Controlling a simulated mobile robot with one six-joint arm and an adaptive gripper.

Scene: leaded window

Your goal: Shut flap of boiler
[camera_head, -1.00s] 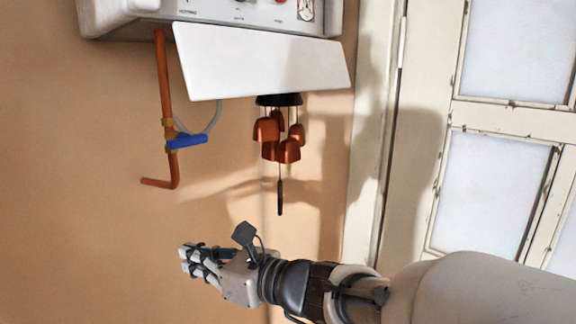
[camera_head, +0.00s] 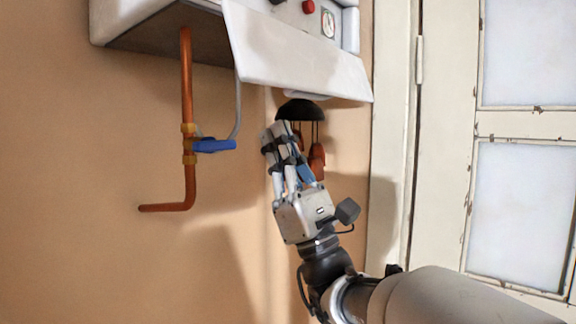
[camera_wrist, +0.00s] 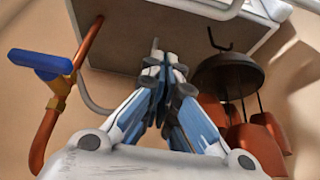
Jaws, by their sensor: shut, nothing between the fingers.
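The white boiler (camera_head: 165,28) hangs on the wall at the top of the head view. Its white flap (camera_head: 298,60) hangs open and slants down below the control panel with its red knob and gauge. In the wrist view the boiler's underside (camera_wrist: 190,50) fills the top, and a strip of white edge shows at the upper right. My gripper (camera_head: 280,135) is shut and empty, pointing up below the flap, apart from it in the head view. It also shows in the wrist view (camera_wrist: 168,68), with its tips below the boiler's underside.
A wind chime with a dark top (camera_head: 300,110) and copper bells hangs right beside my gripper, partly hidden by it. A copper pipe (camera_head: 187,100) with a blue valve handle (camera_head: 214,146) is to the left. A white paned door (camera_head: 520,200) stands at the right.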

